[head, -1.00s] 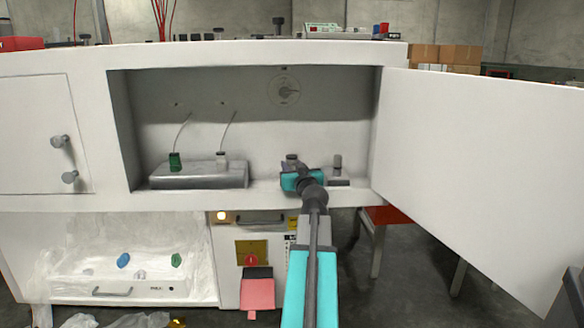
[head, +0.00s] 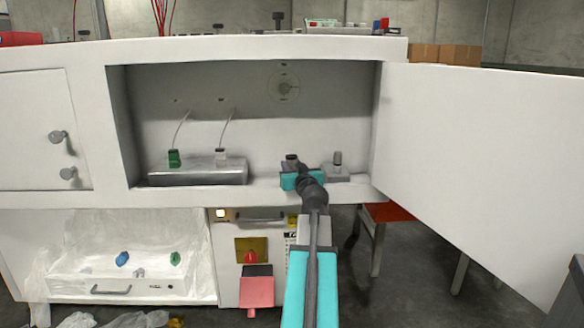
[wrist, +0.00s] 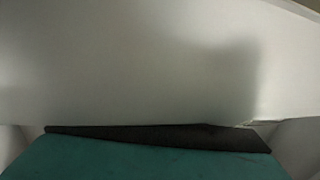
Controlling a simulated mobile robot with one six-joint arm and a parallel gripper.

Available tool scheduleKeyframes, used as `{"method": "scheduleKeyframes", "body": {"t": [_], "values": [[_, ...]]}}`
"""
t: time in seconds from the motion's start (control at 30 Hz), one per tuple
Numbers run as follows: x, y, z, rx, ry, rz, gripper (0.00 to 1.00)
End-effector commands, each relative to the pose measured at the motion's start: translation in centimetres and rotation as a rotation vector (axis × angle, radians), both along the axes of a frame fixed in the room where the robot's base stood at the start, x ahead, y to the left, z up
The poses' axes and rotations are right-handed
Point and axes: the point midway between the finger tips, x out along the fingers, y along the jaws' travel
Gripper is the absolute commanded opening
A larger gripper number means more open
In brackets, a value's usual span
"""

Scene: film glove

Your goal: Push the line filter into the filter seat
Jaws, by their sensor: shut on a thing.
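My gripper (head: 291,180) is at the end of the teal and black arm, inside the open cabinet bay, low and right of centre. It is shut on a small grey, dark-topped piece (head: 291,160), apparently the line filter, mostly hidden behind the gripper. Just right of it, a low grey block with an upright dark-capped post (head: 338,159) stands on the bay floor; it may be part of the filter seat. I cannot tell whether the filter touches it. In the wrist view, teal gripper housing and a dark edge fill the bottom, below a blurred pale surface; fingertips are hidden.
A grey block (head: 198,176) with green and white fittings and thin hoses stands at the bay's left. A round dial (head: 284,87) is on the back wall. The open white door (head: 480,170) bounds the right. The bay floor between the left block and my gripper is clear.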

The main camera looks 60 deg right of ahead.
Motion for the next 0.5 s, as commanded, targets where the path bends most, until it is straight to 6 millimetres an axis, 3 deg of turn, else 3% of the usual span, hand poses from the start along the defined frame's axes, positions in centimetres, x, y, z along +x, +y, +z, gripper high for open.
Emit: {"method": "scheduleKeyframes", "body": {"t": [0.47, 0.5], "values": [[0.0, 0.0, -0.7, 0.0, 0.0, 0.0, 0.09], [0.0, 0.0, -0.66, 0.0, 0.0, 0.0, 0.35]]}}
